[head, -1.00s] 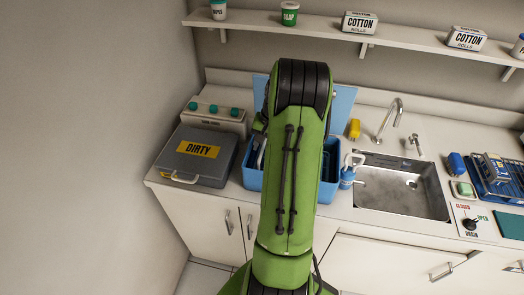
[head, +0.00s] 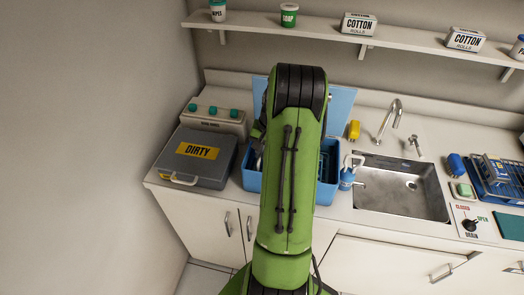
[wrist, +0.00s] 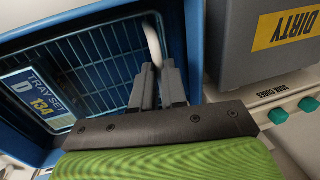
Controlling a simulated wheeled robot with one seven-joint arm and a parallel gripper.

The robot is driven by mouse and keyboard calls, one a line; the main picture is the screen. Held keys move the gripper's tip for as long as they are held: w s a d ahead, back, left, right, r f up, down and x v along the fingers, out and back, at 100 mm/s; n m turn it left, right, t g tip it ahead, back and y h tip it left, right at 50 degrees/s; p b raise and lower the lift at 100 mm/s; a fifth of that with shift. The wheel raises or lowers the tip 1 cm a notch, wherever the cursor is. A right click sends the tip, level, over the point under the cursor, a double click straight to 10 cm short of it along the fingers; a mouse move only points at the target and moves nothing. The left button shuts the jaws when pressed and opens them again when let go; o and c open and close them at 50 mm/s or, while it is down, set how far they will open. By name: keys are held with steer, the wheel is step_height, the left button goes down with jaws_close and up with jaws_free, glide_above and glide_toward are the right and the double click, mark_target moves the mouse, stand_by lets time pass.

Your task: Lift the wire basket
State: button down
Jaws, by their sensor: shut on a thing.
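The wire basket (wrist: 95,62) shows in the wrist view as a blue wire grid with a tray set label marked D 134 (wrist: 42,95). It is inside the blue tub (wrist: 12,118), which stands on the counter in the head view (head: 252,181). My gripper (wrist: 159,68) is over the basket's edge near the tub wall, shut on the basket's pale curved handle (wrist: 153,38). In the head view my arm hides the gripper and most of the basket. I cannot tell how far the basket is off the tub floor.
The grey DIRTY case (head: 190,160) stands close left of the tub, with a control box (head: 215,117) behind it. The tub's raised blue lid (head: 343,105), a blue pump bottle (head: 347,175), a yellow bottle (head: 353,130) and the sink (head: 400,190) are nearby.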

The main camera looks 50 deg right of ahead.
step_height(320, 180, up, 8)
steer(key=p, duration=0.5)
steer(key=shift+d, duration=0.2)
steer(key=c, duration=1.2)
jaws_free()
steer(key=shift+a, duration=0.15)
steer(key=shift+o, duration=0.2)
step_height(320, 180, up, 16)
steer(key=s+d+p, duration=0.1)
steer(key=s+p, duration=0.1)
steer(key=shift+s+f, duration=0.25)
steer(key=shift+s, duration=0.15)
